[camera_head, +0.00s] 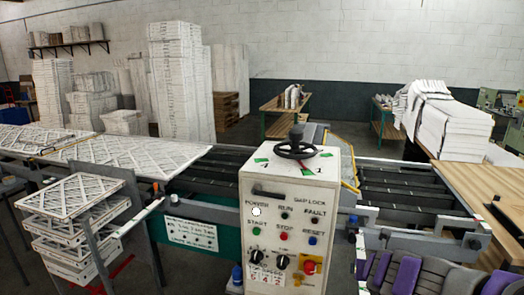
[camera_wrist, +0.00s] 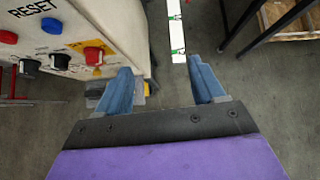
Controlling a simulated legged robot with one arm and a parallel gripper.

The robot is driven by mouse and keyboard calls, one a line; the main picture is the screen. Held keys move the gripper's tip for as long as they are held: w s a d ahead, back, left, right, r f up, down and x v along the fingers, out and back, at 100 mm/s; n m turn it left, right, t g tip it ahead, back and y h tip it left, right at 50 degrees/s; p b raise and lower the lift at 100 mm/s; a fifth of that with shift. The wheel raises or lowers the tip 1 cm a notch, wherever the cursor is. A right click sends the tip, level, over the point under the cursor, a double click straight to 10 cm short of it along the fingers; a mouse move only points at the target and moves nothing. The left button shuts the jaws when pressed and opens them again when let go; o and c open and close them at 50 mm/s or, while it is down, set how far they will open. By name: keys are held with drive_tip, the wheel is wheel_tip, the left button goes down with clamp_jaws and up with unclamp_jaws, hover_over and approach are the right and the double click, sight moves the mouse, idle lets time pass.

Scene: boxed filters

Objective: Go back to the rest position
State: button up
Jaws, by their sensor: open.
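My gripper (camera_wrist: 160,90) shows in the wrist view with its two blue fingers spread apart and nothing between them. Below the fingers is grey floor, and a white strip with green marks (camera_wrist: 178,28) lies beyond them. The control box (camera_wrist: 105,25) stands just left of the fingers, apart from them as far as I can tell. In the head view my folded arm, grey with purple parts, is at the bottom right, and the gripper's fingers are not clearly visible there. The control box (camera_head: 290,215) stands upright in the middle, with a black handwheel on top.
A conveyor with dark rollers (camera_head: 405,190) runs behind the control box. Stacked filters (camera_head: 75,225) stand at the left on a rack. A wooden table (camera_head: 470,185) is at the right. Tall filter stacks (camera_head: 180,80) stand at the back. A wooden shelf (camera_wrist: 275,22) is right of the gripper.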

drive_tip(key=w+a+r+n+t+y, duration=0.1)
drive_tip(key=a+r+n+t+y, duration=0.25)
drive_tip(key=a+r+n, duration=0.8)
drive_tip(key=s+a+f+n+g+y, duration=0.2)
drive_tip(key=s+a+n+g+y, duration=0.35)
drive_tip(key=s+a+n, duration=0.85)
drive_tip(key=s+a+f+n+g+h, duration=0.1)
drive_tip(key=s+f+n+g, duration=0.35)
drive_tip(key=s+n, duration=0.35)
drive_tip(key=s+d+f+n+g+h, duration=0.2)
drive_tip(key=s+d, duration=0.3)
drive_tip(key=s, duration=0.3)
drive_tip(key=s+d+f+n+g+h, duration=0.2)
drive_tip(key=s+d, duration=0.4)
drive_tip(key=s, duration=0.3)
drive_tip(key=shift+s+n+h, duration=0.25)
drive_tip(key=shift+n+h, duration=0.2)
drive_tip(key=shift+h, duration=0.45)
